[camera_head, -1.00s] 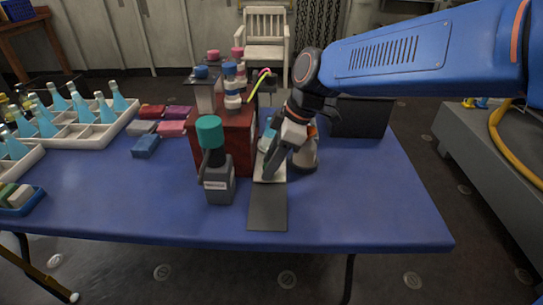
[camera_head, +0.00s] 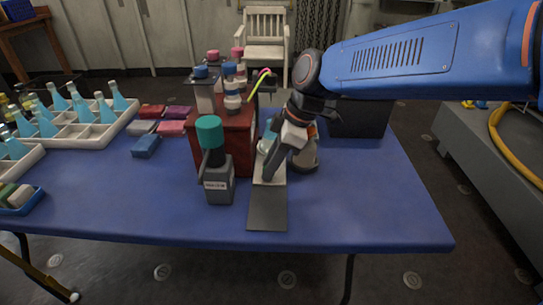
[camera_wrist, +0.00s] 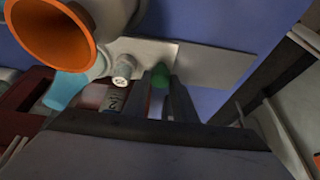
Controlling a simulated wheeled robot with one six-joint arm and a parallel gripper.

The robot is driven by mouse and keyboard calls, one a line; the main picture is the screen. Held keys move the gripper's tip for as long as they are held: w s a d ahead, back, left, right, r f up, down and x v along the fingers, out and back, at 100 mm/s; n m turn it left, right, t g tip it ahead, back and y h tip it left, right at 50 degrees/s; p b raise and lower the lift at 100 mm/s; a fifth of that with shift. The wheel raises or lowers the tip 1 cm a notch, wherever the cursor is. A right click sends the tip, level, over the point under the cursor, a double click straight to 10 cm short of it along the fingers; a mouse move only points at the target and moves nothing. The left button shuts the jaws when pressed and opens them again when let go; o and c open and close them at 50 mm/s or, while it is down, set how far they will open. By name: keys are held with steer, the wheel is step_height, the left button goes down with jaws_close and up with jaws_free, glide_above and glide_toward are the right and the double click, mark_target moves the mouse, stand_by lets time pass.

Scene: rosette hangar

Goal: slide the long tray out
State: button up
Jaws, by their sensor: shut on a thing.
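A pale, narrow tray (camera_head: 278,181) lies on the blue table beside the red cabinet (camera_head: 240,140), partly hidden by my gripper. A flat dark grey strip (camera_head: 267,210) runs from its near end toward the table's front edge. In the wrist view the tray (camera_wrist: 150,48) bears small upright vials with pale caps (camera_wrist: 124,70). My gripper (camera_head: 268,172) reaches down over the tray. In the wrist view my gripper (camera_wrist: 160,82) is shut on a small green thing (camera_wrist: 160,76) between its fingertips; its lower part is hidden.
A grey bottle with a teal cap (camera_head: 218,180) stands left of the strip. A grey vessel with an orange inside (camera_head: 306,155) stands close right of my gripper; its orange mouth (camera_wrist: 50,30) shows in the wrist view. The table's front right is clear.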

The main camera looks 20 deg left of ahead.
steer(key=shift+s+d, duration=0.5)
steer(key=shift+s, duration=1.6)
steer(key=shift+s+d, duration=0.5)
steer(key=shift+s, duration=1.55)
steer(key=shift+s+d, duration=0.5)
steer(key=shift+s, duration=1.6)
steer(key=o, duration=0.8)
steer(key=shift+r, duration=3.5)
